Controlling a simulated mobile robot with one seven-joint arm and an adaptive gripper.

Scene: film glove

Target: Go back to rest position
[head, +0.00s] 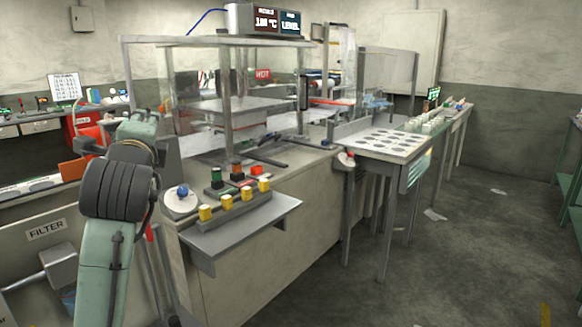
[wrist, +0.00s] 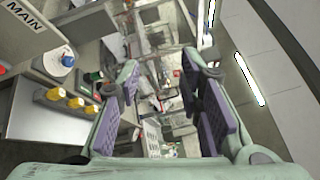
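My arm is at the left of the head view, a pale green link with dark ribbed joints. My gripper (wrist: 165,110) shows in the wrist view with its two purple-padded fingers spread wide apart. Nothing is between the fingers, and they touch nothing that I can see. In the head view I cannot clearly make out the fingers behind the arm.
A control shelf (head: 245,222) with several yellow buttons juts from the machine bench close to my arm. A glass-walled machine (head: 265,95) stands behind it. A table with round recesses (head: 385,143) is at the right. The floor (head: 460,240) at the right is mostly clear.

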